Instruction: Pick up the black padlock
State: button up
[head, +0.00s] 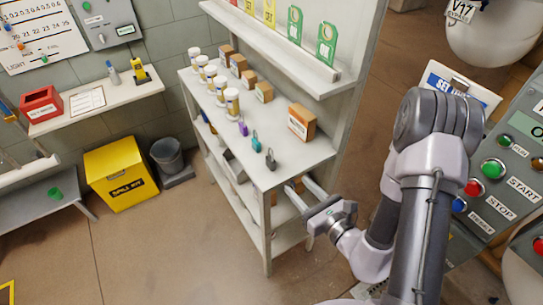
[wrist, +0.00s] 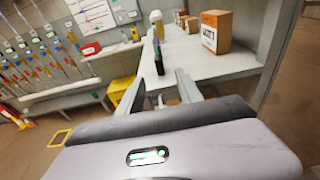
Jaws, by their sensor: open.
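The black padlock (head: 271,161) stands at the near end of the shelf top (head: 300,152), close to its front edge. A teal padlock (head: 256,144) and a purple padlock (head: 243,127) stand behind it in a row. My gripper (head: 299,187) is open and empty, at the shelf's near end, short of the black padlock. In the wrist view the black padlock (wrist: 159,66) shows beyond and between the two fingers (wrist: 160,80). The other padlocks are mostly hidden behind it there.
Several white jars with yellow bands (head: 232,101) and cardboard boxes (head: 301,122) stand on the shelf top. An upper ledge (head: 285,50) with hanging tags overhangs the back. A control panel (head: 510,165) is at right.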

aim_at(274, 164)
jog(key=b+x, duration=0.1)
jog(key=x, duration=1.4)
jog(key=shift+s+a, duration=0.15)
jog(key=shift+a, duration=0.05)
jog(key=shift+d, duration=0.1)
grip_shut()
